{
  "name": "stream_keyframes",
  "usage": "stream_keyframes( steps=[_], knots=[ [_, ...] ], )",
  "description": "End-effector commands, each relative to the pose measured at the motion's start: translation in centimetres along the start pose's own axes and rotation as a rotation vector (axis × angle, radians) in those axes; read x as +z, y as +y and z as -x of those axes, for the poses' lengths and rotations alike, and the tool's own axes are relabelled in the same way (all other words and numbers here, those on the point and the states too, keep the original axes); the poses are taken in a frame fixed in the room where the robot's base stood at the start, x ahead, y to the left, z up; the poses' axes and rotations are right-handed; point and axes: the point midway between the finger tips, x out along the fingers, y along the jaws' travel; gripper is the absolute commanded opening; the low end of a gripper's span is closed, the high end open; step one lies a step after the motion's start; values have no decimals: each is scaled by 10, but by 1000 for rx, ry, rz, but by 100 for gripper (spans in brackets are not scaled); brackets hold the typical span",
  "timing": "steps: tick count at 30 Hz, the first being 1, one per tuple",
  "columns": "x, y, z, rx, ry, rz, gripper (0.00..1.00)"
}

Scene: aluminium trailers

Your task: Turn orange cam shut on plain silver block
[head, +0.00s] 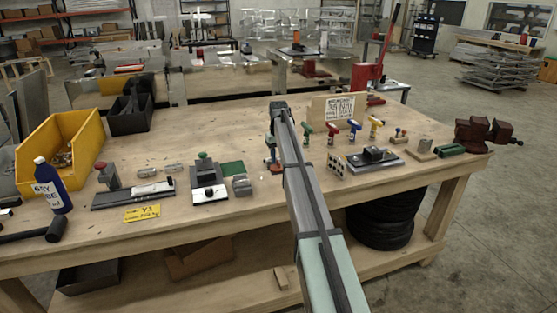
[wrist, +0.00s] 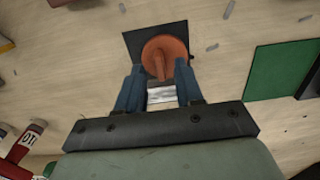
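The orange cam (wrist: 166,52) shows in the wrist view as a round disc with a short lever pointing toward my gripper. It sits over a dark plate (wrist: 133,40). A plain silver block (wrist: 161,92) shows between my fingers, just below the lever. My gripper (wrist: 160,72) has its two blue fingers apart, one on each side of the lever, with their tips at the disc's near edge. I cannot tell whether they touch it. In the head view my gripper (head: 272,152) is low over the bench, and my arm hides part of the cam's spot.
A green mat (wrist: 281,70) lies right of the cam in the wrist view. In the head view, a green-knobbed clamp fixture (head: 207,180) stands to the left and several coloured T-handled tools (head: 331,128) stand to the right. A yellow bin (head: 62,140) is at far left.

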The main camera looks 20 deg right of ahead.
Motion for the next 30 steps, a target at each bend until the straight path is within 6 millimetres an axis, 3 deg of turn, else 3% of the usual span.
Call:
stream_keyframes(
  steps=[14, 25, 30],
  knots=[
    [0, 0, -10, 0, 0, 0, 36],
    [0, 0, -10, 0, 0, 0, 1],
    [0, 0, -10, 0, 0, 0, 0]
  ],
)
